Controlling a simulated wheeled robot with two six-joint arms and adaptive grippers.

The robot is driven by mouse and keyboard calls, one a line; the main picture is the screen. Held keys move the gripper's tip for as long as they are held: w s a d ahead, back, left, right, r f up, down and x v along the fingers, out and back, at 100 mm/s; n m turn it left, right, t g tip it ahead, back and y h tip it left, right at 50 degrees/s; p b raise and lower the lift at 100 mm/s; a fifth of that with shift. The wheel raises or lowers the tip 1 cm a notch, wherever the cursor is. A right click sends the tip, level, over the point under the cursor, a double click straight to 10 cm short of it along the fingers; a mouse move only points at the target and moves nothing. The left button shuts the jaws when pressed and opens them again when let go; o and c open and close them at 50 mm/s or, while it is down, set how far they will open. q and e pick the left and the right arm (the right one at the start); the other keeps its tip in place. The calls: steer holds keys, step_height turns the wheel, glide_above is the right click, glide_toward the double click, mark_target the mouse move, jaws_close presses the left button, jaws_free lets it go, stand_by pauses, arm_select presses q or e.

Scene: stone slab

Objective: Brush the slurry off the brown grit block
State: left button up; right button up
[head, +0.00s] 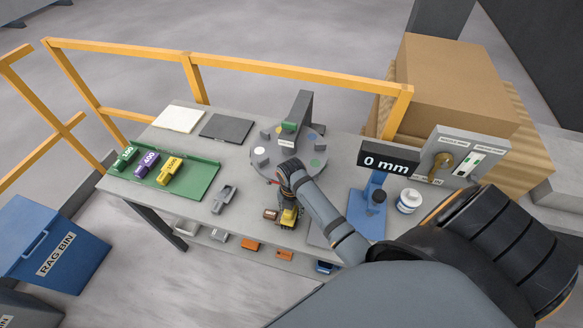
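A small brown block (270,214), likely the brown grit block, sits near the front edge of the grey bench, just left of my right gripper. My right arm comes in from the right and bends down at the wrist. My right gripper (289,218) is low over the bench front beside a yellow and dark part; its fingers are too small to tell open from shut, or whether they touch the block. Any slurry or brush is too small to make out. My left gripper is not in view.
A green tray (200,187) holds green, purple and yellow blocks at left. A round grey turntable (315,160) with a post stands behind my wrist. A blue stand (366,212) with a "0 mm" display and a white jar (409,201) are at right. Yellow railing (240,65) runs behind.

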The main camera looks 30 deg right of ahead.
mark_target(289, 219)
steer(key=shift+f, duration=0.45)
steer(key=shift+a, duration=0.1)
steer(key=shift+s+a+r+p, duration=0.25)
steer(key=shift+s+a+p, duration=0.2)
steer(key=shift+p, duration=0.2)
steer(key=shift+s+a+f, duration=0.1)
steer(key=shift+s+a+f, duration=0.15)
steer(key=shift+s+a, duration=0.3)
steer(key=shift+a, duration=0.1)
steer(key=shift+w+d+f, duration=0.1)
steer(key=shift+w+d, duration=0.3)
steer(key=shift+d, duration=0.2)
